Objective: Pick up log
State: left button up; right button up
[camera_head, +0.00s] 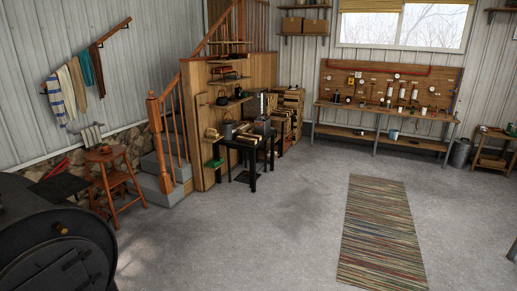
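Split log pieces, small at this distance, lie on a dark table (251,178) in front of the wooden stair panel. One light brown piece (247,139) shows near the table's front edge. Behind the table stands a stack of split logs (291,101) against the back wall. Individual logs are hard to tell apart, and the table and its load hide part of the stack. Neither of my grippers shows in the head view.
A black barrel stove (55,245) fills the lower left, with a wooden stool (115,182) behind it. A staircase (168,178) rises beside the table. A striped rug (380,235) lies right of centre. A workbench (385,112) stands at the back. The grey floor (260,240) between is clear.

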aim_at(241, 139)
jog(key=z, duration=0.1)
jog(key=i, duration=4.25)
jog(key=u, duration=0.1)
jog(key=i, duration=1.05)
jog(key=u, duration=0.15)
